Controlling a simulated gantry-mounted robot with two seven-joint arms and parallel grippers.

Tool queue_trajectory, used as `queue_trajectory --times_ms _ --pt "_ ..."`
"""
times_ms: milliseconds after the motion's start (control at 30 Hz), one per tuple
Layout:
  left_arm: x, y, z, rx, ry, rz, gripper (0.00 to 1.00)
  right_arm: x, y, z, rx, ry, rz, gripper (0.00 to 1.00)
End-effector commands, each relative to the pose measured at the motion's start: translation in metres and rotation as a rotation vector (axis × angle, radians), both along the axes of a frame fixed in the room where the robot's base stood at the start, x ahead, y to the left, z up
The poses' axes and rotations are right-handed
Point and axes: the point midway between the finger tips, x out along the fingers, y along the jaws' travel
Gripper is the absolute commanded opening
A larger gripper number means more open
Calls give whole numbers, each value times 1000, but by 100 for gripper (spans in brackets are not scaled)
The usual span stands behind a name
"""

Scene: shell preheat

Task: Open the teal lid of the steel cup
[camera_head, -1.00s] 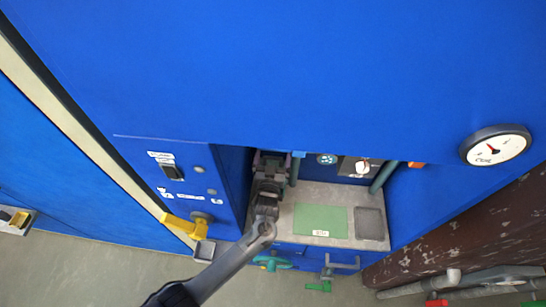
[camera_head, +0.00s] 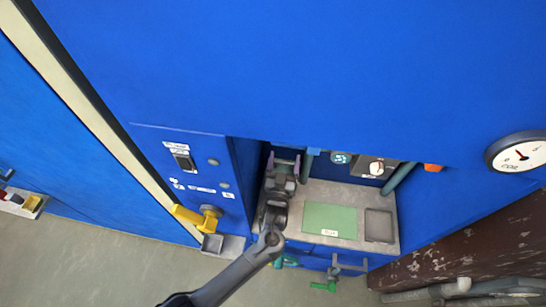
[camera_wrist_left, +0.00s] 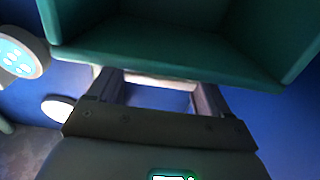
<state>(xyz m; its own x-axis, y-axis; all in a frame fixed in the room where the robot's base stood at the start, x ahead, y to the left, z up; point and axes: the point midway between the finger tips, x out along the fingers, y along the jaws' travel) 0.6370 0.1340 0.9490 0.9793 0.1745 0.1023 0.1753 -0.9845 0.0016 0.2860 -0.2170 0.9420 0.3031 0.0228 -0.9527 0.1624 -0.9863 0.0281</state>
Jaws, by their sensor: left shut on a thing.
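A dark teal, box-shaped piece (camera_wrist_left: 165,45), which I take to be the teal lid, fills the top of the left wrist view. The fingers of my left gripper (camera_wrist_left: 155,92) reach up to its lower edge and are shut on it, with a pale patch between them. In the head view my left gripper (camera_head: 284,163) is at the left end of the recess in the blue cabinet. There the arm and gripper hide most of what it holds. I cannot make out the steel cup in either view. My right gripper is not in view.
The recess has a grey shelf (camera_head: 345,190) with a green mat (camera_head: 329,219) and a dark square pad (camera_head: 379,226). The blue side wall (camera_head: 246,185) is close left of the gripper. A yellow handle (camera_head: 187,215) and a gauge (camera_head: 518,153) are farther out.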

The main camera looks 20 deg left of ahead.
Motion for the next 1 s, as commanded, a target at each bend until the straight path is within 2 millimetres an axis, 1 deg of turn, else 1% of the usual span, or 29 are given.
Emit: queue_trajectory --times_ms 33,300,333,433,467,667,767,867,1000 --pt "-1 -2 -3 0 -3 -2 24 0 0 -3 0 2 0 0" --pt "-1 -1 -2 3 -3 -2 24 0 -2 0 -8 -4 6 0" --pt "-1 -1 -2 4 -2 -2 84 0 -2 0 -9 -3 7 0" --pt "-1 -1 -2 4 -2 -2 99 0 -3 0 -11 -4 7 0" --pt "-1 -1 -2 4 -2 -2 100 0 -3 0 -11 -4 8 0" --pt "-1 -2 -1 3 -4 -2 100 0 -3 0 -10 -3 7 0" --pt "-4 -2 -2 3 -4 -3 100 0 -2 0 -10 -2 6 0" --pt "-13 -4 -3 3 -3 -3 100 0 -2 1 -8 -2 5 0" --pt "-33 -7 -6 2 -1 -4 100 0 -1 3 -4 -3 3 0"
